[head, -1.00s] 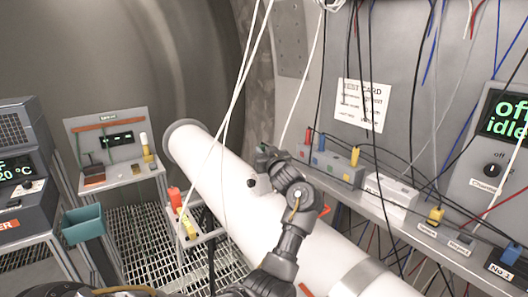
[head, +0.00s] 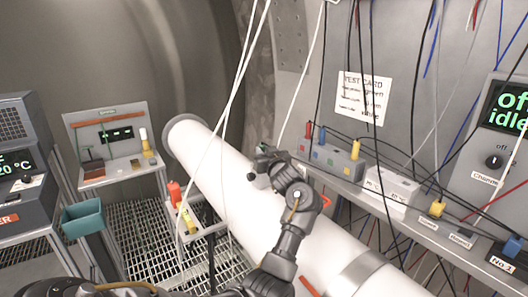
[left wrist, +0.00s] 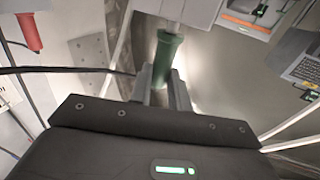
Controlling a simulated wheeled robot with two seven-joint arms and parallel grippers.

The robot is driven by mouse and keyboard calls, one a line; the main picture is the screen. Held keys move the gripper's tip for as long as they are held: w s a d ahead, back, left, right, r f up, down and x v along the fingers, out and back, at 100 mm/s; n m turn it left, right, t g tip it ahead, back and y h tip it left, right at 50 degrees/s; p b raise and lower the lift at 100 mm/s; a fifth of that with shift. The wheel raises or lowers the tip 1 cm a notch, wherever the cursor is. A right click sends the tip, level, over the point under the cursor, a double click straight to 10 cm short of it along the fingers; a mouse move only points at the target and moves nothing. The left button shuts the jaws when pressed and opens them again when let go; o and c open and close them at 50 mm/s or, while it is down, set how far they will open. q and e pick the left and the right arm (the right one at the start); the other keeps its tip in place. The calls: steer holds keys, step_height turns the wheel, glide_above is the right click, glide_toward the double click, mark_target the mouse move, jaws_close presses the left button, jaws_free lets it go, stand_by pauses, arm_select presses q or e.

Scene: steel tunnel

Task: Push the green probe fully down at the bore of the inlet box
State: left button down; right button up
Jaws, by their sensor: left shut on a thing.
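The green probe (left wrist: 168,52) is in the jaws of my left gripper (left wrist: 165,95) in the left wrist view. Its green handle stands out beyond the fingers. A pale grey block (left wrist: 190,10) lies at the probe's far end; I cannot tell whether it is the inlet box or how deep the probe sits. I cannot make out the bore. My right gripper is not in view.
A grey rack (head: 330,160) with red, blue and yellow plugs stands on the wall shelf, right of my gripper. A white box (head: 392,190) is beside it. Thin cables hang across the view. A teal bin (head: 83,220) and a small bench (head: 115,165) are at left.

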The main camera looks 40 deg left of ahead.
arm_select(q)
steer(key=c, duration=1.2)
jaws_free()
steer(key=shift+c, duration=0.2)
steer(key=shift+f, duration=0.1)
steer(key=shift+r, duration=0.4)
step_height(320, 180, up, 3)
steer(key=shift+s+d+f+b, duration=0.1)
steer(key=shift+s+f+b, duration=0.05)
steer(key=shift+b, duration=0.45)
steer(key=s+d+r+b, duration=0.4)
steer(key=s+d+r, duration=0.4)
steer(key=s, duration=0.3)
steer(key=shift+r, duration=0.8)
steer(key=shift+w+d+f, duration=0.1)
steer(key=shift+d, duration=0.1)
